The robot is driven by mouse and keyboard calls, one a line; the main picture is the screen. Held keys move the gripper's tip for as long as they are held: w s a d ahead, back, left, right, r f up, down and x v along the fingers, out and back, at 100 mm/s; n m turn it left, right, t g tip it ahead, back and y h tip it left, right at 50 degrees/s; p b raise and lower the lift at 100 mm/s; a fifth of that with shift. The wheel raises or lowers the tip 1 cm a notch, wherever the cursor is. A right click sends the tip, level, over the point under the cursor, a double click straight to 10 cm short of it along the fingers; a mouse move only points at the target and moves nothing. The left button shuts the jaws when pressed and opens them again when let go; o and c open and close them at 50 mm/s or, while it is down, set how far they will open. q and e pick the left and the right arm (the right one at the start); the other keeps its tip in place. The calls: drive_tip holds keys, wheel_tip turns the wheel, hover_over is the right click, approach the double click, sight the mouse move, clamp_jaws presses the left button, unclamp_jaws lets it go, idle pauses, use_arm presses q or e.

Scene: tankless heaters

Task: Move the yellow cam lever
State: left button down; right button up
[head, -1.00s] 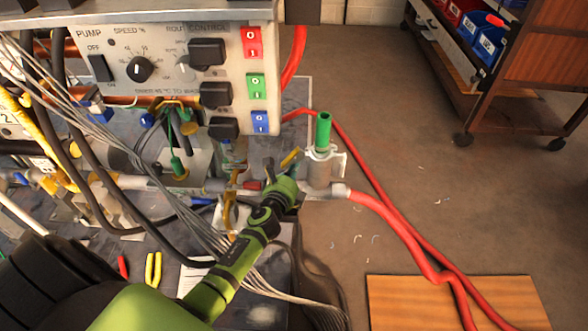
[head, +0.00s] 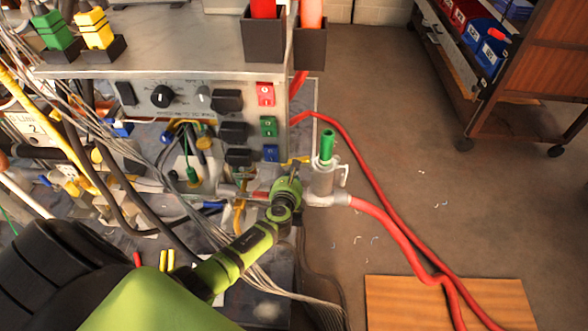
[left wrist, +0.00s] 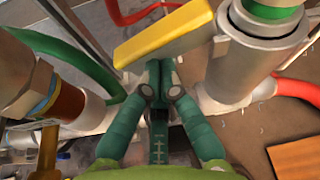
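The yellow cam lever (head: 297,160) sticks out beside the silver cylindrical fitting with a green top (head: 323,176), at the right end of the pipe run. In the left wrist view the lever (left wrist: 166,37) is a yellow bar slanting up to the right, close to the metal cylinder (left wrist: 263,52). My left gripper (left wrist: 159,72) has its dark green fingertips together just below the lever's lower edge in that view; I cannot tell whether they touch it. In the head view my left gripper (head: 292,174) is just below the lever, left of the fitting. My right gripper is not in view.
The pump console (head: 180,100) stands above and behind the pipes. Bundled cables (head: 185,185) run along the left. A red hose (head: 400,235) leaves the fitting to the right. The floor (head: 410,170) is open there, with a wooden board (head: 440,300) and a cart (head: 530,70).

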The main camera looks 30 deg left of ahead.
use_arm(q)
drive_tip(key=shift+r+m+y+p, duration=0.4)
drive_tip(key=shift+r+m+p, duration=0.2)
drive_tip(key=shift+m+p, duration=0.3)
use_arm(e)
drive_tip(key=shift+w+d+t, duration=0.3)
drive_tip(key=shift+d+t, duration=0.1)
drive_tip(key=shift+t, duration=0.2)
